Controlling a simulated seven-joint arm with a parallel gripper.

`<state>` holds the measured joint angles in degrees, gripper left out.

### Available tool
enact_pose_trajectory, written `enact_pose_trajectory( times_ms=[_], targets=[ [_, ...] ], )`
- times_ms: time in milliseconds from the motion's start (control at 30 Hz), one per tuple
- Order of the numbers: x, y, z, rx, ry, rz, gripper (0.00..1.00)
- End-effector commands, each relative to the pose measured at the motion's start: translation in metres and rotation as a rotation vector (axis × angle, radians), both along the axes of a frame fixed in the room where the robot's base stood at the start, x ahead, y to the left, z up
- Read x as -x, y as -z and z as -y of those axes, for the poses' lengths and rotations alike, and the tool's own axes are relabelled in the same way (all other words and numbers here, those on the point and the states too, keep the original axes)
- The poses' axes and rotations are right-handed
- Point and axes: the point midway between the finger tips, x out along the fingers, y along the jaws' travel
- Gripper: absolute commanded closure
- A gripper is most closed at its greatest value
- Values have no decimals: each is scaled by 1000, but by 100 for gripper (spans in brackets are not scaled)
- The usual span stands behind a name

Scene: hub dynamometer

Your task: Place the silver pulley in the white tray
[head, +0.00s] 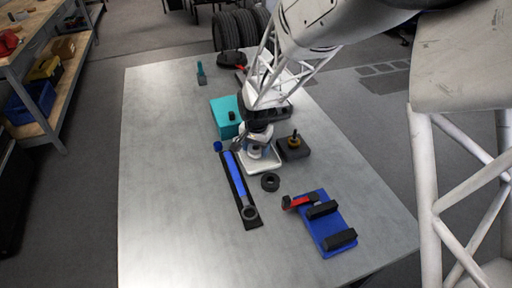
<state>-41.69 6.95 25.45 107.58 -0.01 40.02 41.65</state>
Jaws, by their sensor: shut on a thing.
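The white tray (263,168) lies on the grey metal table near its middle. My gripper (255,146) points down over the tray and is shut on a small silver piece, which looks like the silver pulley (255,153). The fingers hide part of the pulley and part of the tray. I cannot tell whether the pulley touches the tray floor or hangs just above it.
A dark block with a brass-coloured piece (294,143) stands right of the tray. A black ring (270,182) lies in front. A blue-handled wrench (240,185) is to the left, a teal box (225,117) behind, and a blue fixture (325,222) front right. The table's left side is clear.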

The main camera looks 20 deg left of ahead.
Motion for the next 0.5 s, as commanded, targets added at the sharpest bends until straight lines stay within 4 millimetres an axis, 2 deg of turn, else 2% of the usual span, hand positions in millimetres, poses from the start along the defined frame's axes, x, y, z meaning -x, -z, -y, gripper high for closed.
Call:
enact_pose_trajectory(
  times_ms=[267, 300, 467, 500],
  targets=[
    [0, 2, 0, 0, 0, 0, 60],
    [0, 3, 0, 0, 0, 0, 37],
    [0, 3, 0, 0, 0, 0, 13],
    [0, 3, 0, 0, 0, 0, 13]
  ],
)
